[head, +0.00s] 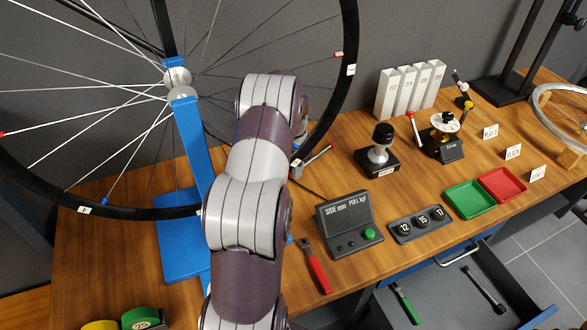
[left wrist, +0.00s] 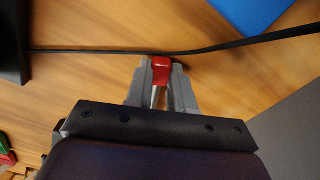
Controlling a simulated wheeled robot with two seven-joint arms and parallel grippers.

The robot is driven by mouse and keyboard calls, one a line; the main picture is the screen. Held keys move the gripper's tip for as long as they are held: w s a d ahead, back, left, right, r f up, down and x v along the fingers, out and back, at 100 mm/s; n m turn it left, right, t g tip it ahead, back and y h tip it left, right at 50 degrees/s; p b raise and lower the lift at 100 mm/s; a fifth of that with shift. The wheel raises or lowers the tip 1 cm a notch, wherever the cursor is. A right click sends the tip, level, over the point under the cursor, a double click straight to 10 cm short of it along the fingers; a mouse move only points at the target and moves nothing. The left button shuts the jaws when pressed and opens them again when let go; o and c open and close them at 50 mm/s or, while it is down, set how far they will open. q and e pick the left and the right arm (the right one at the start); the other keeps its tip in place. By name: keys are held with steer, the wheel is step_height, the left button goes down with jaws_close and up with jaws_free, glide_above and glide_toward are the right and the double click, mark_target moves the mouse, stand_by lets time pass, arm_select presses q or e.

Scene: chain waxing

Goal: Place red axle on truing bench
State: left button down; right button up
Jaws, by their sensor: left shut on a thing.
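In the left wrist view, my left gripper (left wrist: 160,75) is shut on the red axle (left wrist: 160,63), a small red piece with a pale metal shaft running back between the grey fingers. The held piece is above the wooden truing bench (head: 105,265), but its exact height is unclear. In the head view my left arm stands in the middle and hides most of the gripper and the piece. A thin lever with a red tip (head: 318,156) shows just right of the arm; I cannot tell what it belongs to. My right gripper is not in view.
A large spoked wheel (head: 352,40) sits on a blue stand (head: 190,140) at left. A dark SIDE/PULL gauge box (head: 345,215), a red-handled tool (head: 317,270), a green tray (head: 468,199) and a red tray (head: 502,184) lie right. A black cable (left wrist: 100,51) crosses beyond the fingertips.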

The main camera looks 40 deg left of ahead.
arm_select(q)
steer(key=shift+f, duration=0.15)
steer(key=c, duration=1)
jaws_free()
step_height(320, 180, up, 12)
steer(key=p, duration=0.4)
steer(key=shift+s+r+p, duration=0.1)
steer(key=shift+r+p, duration=0.1)
steer(key=shift+p, duration=0.15)
